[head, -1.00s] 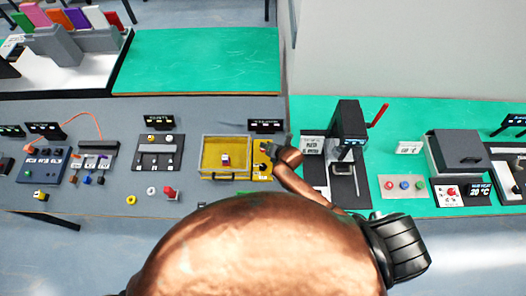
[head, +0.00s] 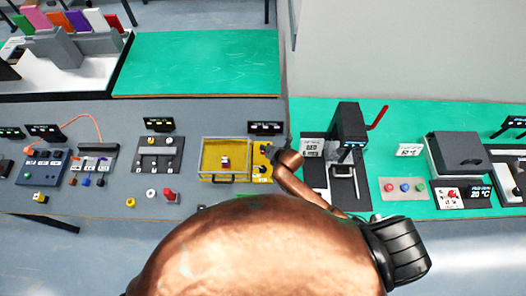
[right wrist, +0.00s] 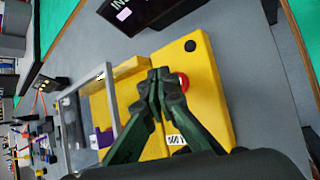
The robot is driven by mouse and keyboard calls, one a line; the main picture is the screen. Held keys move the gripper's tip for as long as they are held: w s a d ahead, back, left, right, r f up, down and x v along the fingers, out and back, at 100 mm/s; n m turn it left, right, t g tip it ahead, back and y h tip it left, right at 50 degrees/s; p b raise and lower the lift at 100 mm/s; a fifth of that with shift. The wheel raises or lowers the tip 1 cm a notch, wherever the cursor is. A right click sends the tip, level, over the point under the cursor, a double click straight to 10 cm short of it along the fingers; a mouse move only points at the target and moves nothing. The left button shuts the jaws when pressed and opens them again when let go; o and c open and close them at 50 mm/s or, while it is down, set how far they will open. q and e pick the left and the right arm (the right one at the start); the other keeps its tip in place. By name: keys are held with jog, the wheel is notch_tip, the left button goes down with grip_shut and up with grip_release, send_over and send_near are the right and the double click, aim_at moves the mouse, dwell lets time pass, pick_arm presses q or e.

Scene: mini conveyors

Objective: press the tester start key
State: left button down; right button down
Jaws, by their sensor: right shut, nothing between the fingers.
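The tester is a yellow station with a clear framed box (head: 226,143) and a yellow key panel (head: 262,172) at its right, in the middle of the head view. In the right wrist view the yellow panel (right wrist: 212,110) carries a round black button (right wrist: 190,45), a red button (right wrist: 183,82) and a white label (right wrist: 176,140). My right gripper (right wrist: 160,76) is shut and empty, its fingertips over the panel, left of the red button and partly hiding it. Contact cannot be told. In the head view the right gripper (head: 276,150) is at the panel's right edge. My left gripper is not in view.
A small dark display (head: 265,127) stands behind the tester. A black press-like machine (head: 348,125) with a red lever is close on the right. A grey station (head: 159,153) is to the left. Loose small parts, including a yellow ring (head: 131,202), lie in front.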

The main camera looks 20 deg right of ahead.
jog(key=shift+f, duration=0.15)
dwell(0.3)
jog(key=shift+f, duration=0.3)
jog(key=shift+f+b, duration=0.3)
jog(key=shift+f, duration=0.1)
dwell(0.6)
dwell(0.3)
jog(key=shift+r+p, duration=0.85)
jog(key=shift+p, duration=0.05)
notch_tip(320, 180, up, 5)
jog(key=p, duration=0.5)
